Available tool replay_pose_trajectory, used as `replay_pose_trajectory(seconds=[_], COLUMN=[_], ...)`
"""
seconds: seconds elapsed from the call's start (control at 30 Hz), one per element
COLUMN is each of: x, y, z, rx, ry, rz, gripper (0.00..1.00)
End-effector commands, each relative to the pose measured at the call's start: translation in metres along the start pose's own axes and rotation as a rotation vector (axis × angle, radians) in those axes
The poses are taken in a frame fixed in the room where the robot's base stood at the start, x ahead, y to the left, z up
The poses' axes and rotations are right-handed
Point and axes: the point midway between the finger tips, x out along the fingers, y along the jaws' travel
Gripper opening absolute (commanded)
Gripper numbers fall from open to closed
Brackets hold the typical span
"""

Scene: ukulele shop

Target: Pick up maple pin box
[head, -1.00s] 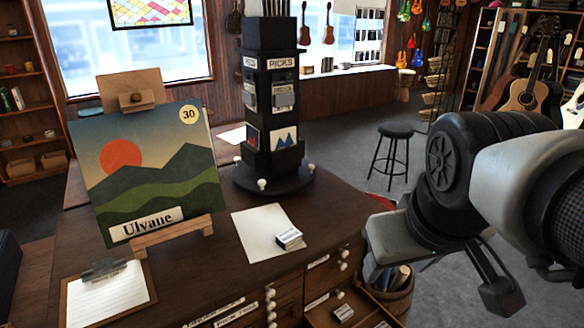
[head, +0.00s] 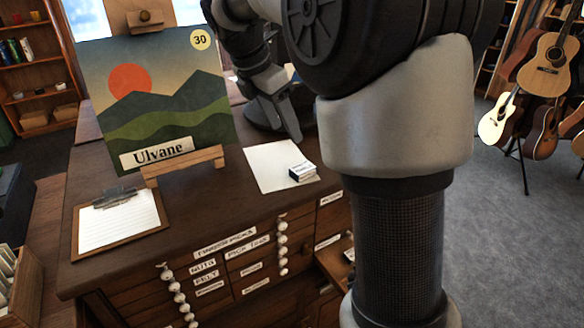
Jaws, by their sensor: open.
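A small box (head: 301,172) with a white top and dark sides lies on a white sheet of paper (head: 268,165) on the wooden counter. Its label is too small to read, so I cannot tell whether it is the maple pin box. An open drawer (head: 330,262) below the counter's right edge is mostly hidden by my arm; a small pale item (head: 350,255) just shows there. My gripper (head: 292,128) is open, above the back of the paper, behind and apart from the small box.
An easel painting (head: 155,95) labelled Ulvane and a clipboard (head: 118,220) stand and lie on the counter's left. Labelled drawers (head: 225,262) with white knobs fill its front. My arm hides the middle right. Guitars (head: 550,65) stand at the far right; grey floor (head: 510,240) there is clear.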

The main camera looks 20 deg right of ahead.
Motion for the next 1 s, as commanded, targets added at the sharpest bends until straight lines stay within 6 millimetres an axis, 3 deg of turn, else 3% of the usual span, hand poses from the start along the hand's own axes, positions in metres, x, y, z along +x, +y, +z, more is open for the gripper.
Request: replay_pose_trajectory(seconds=[0.1,0.3,0.57,0.8,1.0], x=[0.03,0.067,0.086,0.121,0.134], y=[-0.001,-0.001,-0.002,-0.007,-0.007], z=[-0.001,-0.001,-0.002,-0.005,-0.005], rx=[0.001,0.002,0.003,0.003,0.002], ry=[0.001,0.001,0.001,0.002,0.001], rz=[-0.004,-0.003,0.0,-0.003,0.0], gripper=[0.53,0.53,0.53,0.53,0.53])
